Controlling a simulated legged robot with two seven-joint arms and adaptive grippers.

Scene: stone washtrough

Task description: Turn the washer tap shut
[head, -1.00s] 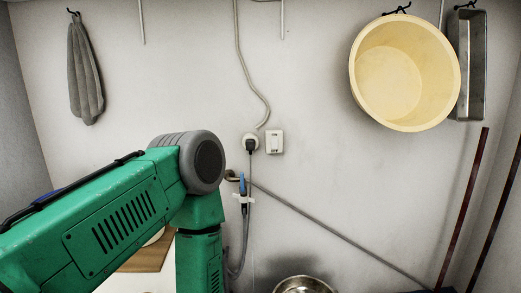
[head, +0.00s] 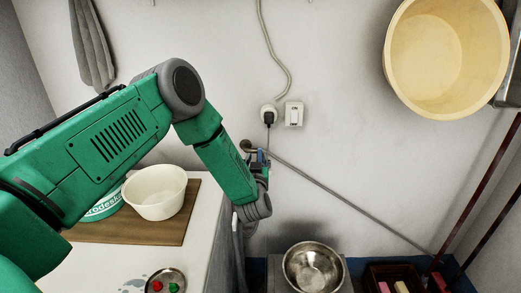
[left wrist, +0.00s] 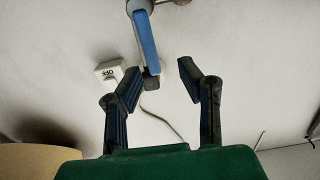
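The washer tap has a blue lever (left wrist: 146,38) and a grey metal body at the top of the left wrist view. In the head view the tap (head: 247,145) is on the back wall below the socket, partly hidden by my left arm. My left gripper (left wrist: 159,82) is open. Its two dark fingers stand apart, with the lever's lower end just beyond and between their tips. Whether a finger touches it, I cannot tell. In the head view the gripper (head: 261,166) is at the tap, small and partly blended with it. My right gripper is not in view.
A plug sits in the wall socket (head: 268,113) beside a white switch (head: 293,113). A steel bowl (head: 313,268) stands below. A white bowl (head: 155,193) is on a wooden board (head: 180,228) at left. A yellow basin (head: 445,60) hangs at upper right.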

